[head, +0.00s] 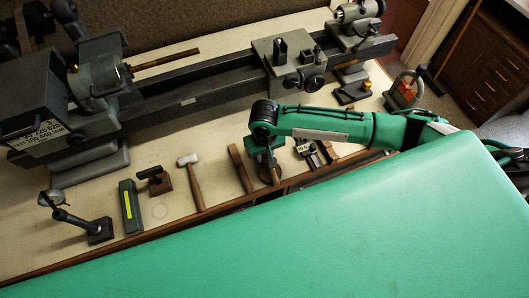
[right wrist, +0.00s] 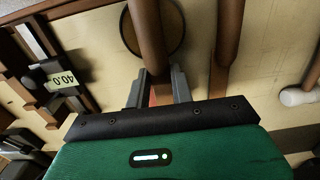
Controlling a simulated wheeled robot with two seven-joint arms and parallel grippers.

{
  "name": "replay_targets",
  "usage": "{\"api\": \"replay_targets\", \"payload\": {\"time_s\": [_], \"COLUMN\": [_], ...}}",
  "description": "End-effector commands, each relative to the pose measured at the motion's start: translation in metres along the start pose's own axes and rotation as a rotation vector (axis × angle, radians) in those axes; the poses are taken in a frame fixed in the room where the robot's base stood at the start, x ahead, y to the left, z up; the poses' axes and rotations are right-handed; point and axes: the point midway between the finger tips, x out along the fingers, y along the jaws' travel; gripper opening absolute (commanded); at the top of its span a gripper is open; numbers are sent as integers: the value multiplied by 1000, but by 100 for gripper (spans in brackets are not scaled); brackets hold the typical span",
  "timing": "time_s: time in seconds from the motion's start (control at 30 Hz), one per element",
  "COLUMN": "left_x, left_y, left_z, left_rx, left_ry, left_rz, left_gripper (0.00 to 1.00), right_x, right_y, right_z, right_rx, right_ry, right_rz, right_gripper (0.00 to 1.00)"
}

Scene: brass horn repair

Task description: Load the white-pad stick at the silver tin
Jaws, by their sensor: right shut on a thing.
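My right gripper (head: 270,160) is low over the front part of the bench in the head view. In the right wrist view its two fingers (right wrist: 160,90) are shut on a brown stick (right wrist: 148,35). Part of this stick (head: 274,176) shows below the gripper in the head view. A round, dark-rimmed thing (right wrist: 174,44) lies behind the stick and may be the tin; the stick and gripper partly hide it. I cannot tell whether the stick touches it. No white pad and no clearly silver tin show. My left gripper is not in view.
A second brown stick (head: 240,168) lies just left of the gripper, then a hammer (head: 194,180) and a green box (head: 130,206). Small dark blocks (head: 306,152) lie close on the right. A lathe (head: 210,95) spans the back. Bare bench shows before the lathe.

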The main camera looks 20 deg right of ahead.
Motion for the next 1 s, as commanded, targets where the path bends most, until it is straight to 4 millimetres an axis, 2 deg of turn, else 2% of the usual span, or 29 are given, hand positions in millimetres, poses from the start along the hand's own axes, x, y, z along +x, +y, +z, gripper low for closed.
{"api": "replay_targets", "payload": {"time_s": [1.0], "left_x": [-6], "left_y": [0], "left_z": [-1], "left_rx": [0], "left_ry": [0], "left_rz": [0], "left_gripper": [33], "right_x": [2], "right_y": [0], "right_z": [1], "right_rx": [0], "right_ry": [-3], "right_rz": [1], "right_gripper": [5]}}
